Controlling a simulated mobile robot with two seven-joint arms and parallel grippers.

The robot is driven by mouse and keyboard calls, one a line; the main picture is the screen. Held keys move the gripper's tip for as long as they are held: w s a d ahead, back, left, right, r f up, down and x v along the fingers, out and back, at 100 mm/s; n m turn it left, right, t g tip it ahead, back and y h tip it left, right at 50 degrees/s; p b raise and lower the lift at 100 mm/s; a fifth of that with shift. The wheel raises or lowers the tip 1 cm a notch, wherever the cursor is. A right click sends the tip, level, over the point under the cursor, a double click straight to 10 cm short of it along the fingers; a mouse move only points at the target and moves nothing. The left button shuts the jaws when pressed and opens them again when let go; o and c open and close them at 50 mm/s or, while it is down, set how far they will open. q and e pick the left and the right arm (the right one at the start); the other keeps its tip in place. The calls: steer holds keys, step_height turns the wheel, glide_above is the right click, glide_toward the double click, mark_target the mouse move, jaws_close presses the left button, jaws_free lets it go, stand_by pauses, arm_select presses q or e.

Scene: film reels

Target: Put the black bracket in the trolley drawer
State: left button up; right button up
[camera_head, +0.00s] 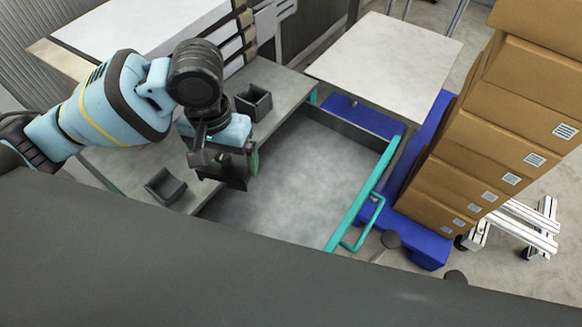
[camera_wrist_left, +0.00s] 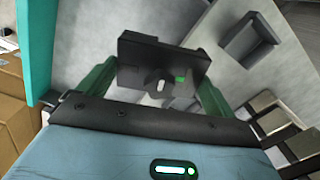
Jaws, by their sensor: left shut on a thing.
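The black bracket (camera_head: 226,176) is held in my left gripper (camera_head: 234,160), above the left part of the open drawer in the head view. In the left wrist view the bracket (camera_wrist_left: 140,62) sits between the two green fingers of my left gripper (camera_wrist_left: 160,76), with a hole in its plate. The trolley drawer (camera_head: 300,165) is pulled out, with a bare grey floor and a teal front with a handle. I cannot tell exactly how high the bracket is above the floor. My right gripper is not in view.
Two dark, bracket-like open holders (camera_head: 255,102) (camera_head: 165,187) stand on the grey worktop beside the drawer. A stack of cardboard boxes (camera_head: 490,130) stands on a blue base (camera_head: 415,230) at the right. A pale table top (camera_head: 385,62) is behind the drawer.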

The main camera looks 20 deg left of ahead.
arm_select(q)
steer(key=shift+w, duration=0.1)
steer(key=w+d+f+m, duration=0.1)
steer(key=d+f+m, duration=0.2)
steer(key=d+m, duration=0.4)
steer(key=w+d+f+m, duration=0.2)
steer(key=d+f+m, duration=0.2)
steer(key=d+m, duration=0.3)
steer(key=w+d+f+m, duration=0.1)
steer(key=d+f+m, duration=0.3)
steer(key=d+m, duration=0.3)
steer(key=shift+w+f+b, duration=0.15)
steer(key=shift+w+b, duration=0.25)
steer(key=shift+d+f+m, duration=0.15)
steer(key=shift+d+m, duration=0.15)
steer(key=shift+m, duration=0.2)
steer(key=p, duration=0.1)
glide_toward(272, 173)
steer(key=shift+s+d+f, duration=0.25)
steer(key=shift+d+f, duration=0.3)
steer(key=shift+d, duration=0.3)
steer(key=shift+w+a, duration=0.3)
steer(key=shift+a, duration=0.5)
step_height(272, 173, down, 4)
steer(key=shift+r, duration=0.2)
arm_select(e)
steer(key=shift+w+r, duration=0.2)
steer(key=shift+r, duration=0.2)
